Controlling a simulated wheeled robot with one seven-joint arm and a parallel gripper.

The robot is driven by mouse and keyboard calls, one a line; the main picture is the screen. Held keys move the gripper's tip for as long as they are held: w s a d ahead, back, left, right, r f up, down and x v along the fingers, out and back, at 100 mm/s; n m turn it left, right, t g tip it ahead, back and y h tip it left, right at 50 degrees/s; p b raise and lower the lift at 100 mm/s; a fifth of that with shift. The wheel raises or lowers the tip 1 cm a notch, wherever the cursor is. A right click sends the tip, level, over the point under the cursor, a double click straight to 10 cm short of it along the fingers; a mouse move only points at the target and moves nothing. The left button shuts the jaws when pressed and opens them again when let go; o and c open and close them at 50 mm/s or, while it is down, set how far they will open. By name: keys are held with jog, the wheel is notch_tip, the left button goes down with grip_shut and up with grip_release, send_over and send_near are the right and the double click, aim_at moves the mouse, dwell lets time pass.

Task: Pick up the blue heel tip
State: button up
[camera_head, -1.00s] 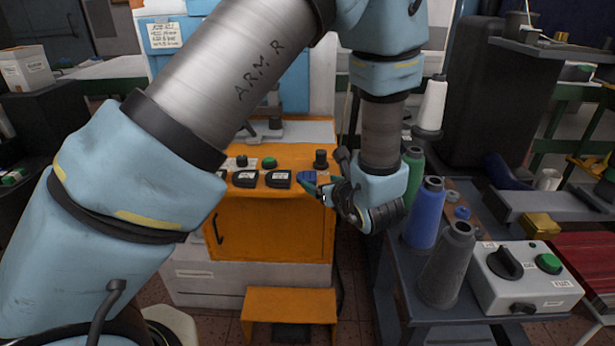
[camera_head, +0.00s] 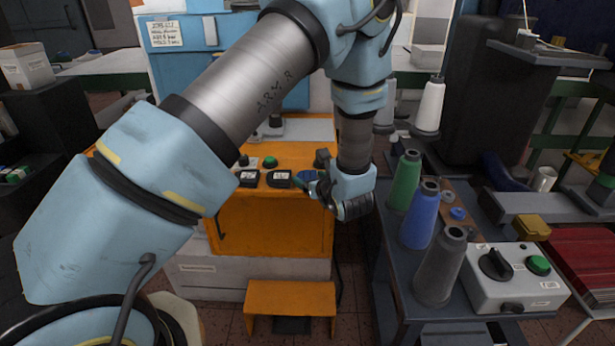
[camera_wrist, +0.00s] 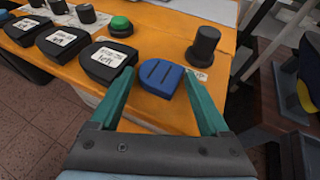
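The blue heel tip (camera_wrist: 160,77) lies on the orange table top (camera_wrist: 146,104) near its front edge, with two slots on its upper face. My gripper (camera_wrist: 158,100) is open, its two green fingers reaching toward the heel tip, one on each side of its near end. Nothing is held between the fingers. In the head view my gripper (camera_head: 316,188) is at the right end of the orange table, and it largely hides the heel tip there.
Black heel tips with white labels (camera_wrist: 108,60) lie left of the blue one. A green button (camera_wrist: 121,25) and a black knob (camera_wrist: 204,46) stand behind. At right, a grey cart (camera_head: 395,270) carries green, blue and grey thread cones and a switch box (camera_head: 515,280).

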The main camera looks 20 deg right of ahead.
jog(key=c, duration=1.1)
jog(key=shift+r, duration=0.1)
